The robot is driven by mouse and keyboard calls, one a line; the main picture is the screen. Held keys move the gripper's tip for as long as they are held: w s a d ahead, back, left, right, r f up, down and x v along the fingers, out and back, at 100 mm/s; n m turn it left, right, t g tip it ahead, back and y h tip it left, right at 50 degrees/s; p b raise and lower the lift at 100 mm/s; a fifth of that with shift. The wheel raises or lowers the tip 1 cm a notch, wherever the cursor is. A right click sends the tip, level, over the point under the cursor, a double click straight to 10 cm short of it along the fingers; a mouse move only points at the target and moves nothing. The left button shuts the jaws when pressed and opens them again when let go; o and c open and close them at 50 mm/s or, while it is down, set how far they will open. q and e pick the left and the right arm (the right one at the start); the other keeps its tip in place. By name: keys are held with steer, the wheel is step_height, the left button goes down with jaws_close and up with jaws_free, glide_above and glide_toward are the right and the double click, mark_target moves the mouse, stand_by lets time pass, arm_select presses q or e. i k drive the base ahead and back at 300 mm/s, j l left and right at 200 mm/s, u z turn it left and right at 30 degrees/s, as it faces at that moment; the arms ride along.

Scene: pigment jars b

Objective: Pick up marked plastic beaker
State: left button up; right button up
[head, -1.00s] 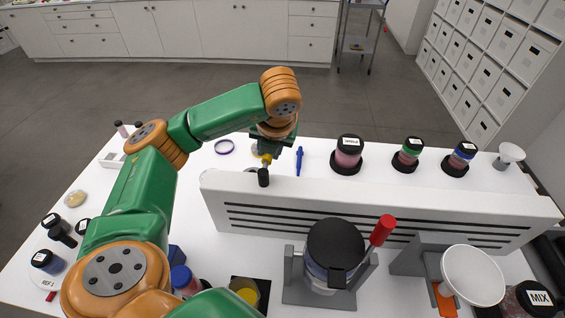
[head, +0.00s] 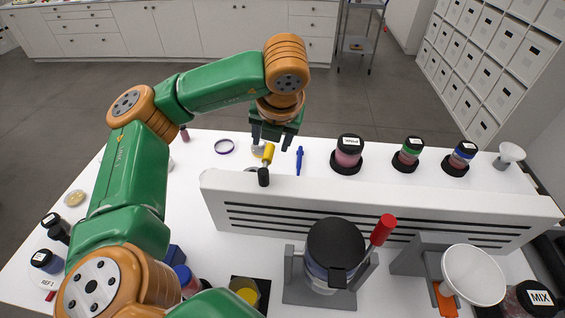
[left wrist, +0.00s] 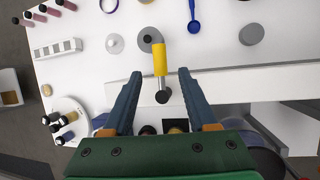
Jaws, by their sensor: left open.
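A see-through cup with yellow contents (head: 245,290) stands on a black square at the front, right of my left arm. It may be the marked plastic beaker; I can make out no marks on it. My left gripper (head: 271,140) is open and empty, behind the white slotted barrier and far from this cup. Its fingers also show apart in the left wrist view (left wrist: 160,74). A yellow-handled tool with a black end (head: 267,157) is below the gripper; in the left wrist view the tool (left wrist: 160,60) appears between the fingertips. My right gripper is out of view.
The white slotted barrier (head: 380,205) crosses the table. In front of it are a black-lidded container (head: 335,245) in a grey stand and a white bowl (head: 472,275).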

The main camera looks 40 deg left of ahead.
mark_target(245, 287)
steer(key=k+l, duration=0.15)
steer(key=l, duration=0.2)
steer(key=k+l, duration=0.2)
steer(key=l, duration=0.2)
steer(key=k+l, duration=0.15)
steer(key=l, duration=0.2)
steer(key=k+l, duration=0.2)
steer(key=l, duration=0.2)
steer(key=k+l, duration=0.15)
steer(key=l, duration=0.2)
